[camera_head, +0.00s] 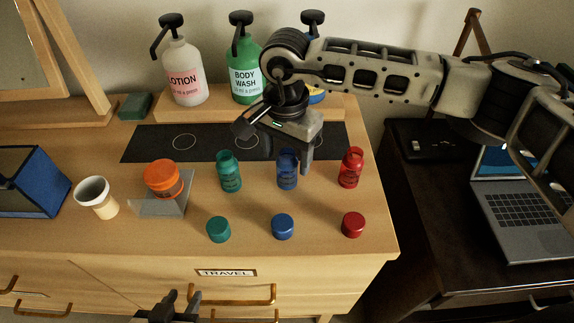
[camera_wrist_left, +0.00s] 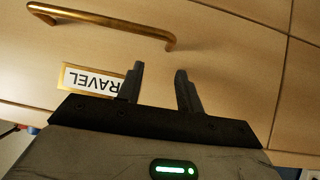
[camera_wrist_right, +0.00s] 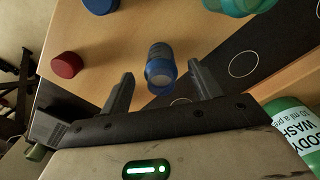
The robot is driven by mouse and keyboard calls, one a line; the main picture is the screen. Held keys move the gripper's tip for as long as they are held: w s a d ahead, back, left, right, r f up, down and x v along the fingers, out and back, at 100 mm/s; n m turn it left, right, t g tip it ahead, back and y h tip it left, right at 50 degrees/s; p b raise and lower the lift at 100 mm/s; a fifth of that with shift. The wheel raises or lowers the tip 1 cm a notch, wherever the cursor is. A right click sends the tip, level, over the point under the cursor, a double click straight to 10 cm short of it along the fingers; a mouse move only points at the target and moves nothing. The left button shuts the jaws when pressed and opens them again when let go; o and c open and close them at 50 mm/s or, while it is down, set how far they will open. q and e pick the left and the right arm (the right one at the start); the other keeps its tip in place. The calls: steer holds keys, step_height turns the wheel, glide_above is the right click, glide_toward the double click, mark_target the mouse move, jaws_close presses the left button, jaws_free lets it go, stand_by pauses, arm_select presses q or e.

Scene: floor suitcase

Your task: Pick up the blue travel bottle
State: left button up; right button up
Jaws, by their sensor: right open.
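The blue travel bottle (camera_head: 287,172) stands upright and uncapped on the dresser top, between a green bottle (camera_head: 229,172) and a red bottle (camera_head: 351,168). My right gripper (camera_head: 300,158) is open just behind and above it, hiding part of its top. In the right wrist view the blue bottle (camera_wrist_right: 160,66) shows between the two open fingers (camera_wrist_right: 160,88), with a gap on each side. A blue cap (camera_head: 282,226) lies in front of the bottle. My left gripper (camera_head: 177,300) is low before the drawer front; its fingers (camera_wrist_left: 157,80) are open and empty.
Green (camera_head: 218,229) and red (camera_head: 353,225) caps flank the blue cap. An orange-lidded jar (camera_head: 163,178) on a stand and a cup (camera_head: 96,196) are to the left. Lotion (camera_head: 185,75) and body wash (camera_head: 244,72) pumps stand on a raised shelf behind. A laptop (camera_head: 520,205) sits at right.

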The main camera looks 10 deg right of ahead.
mark_target(286, 169)
step_height(286, 169, down, 4)
steer(key=shift+r+p, duration=0.1)
steer(key=shift+p, duration=0.55)
steer(key=shift+f, duration=0.45)
steer(key=c, duration=1.1)
steer(key=shift+o, duration=0.2)
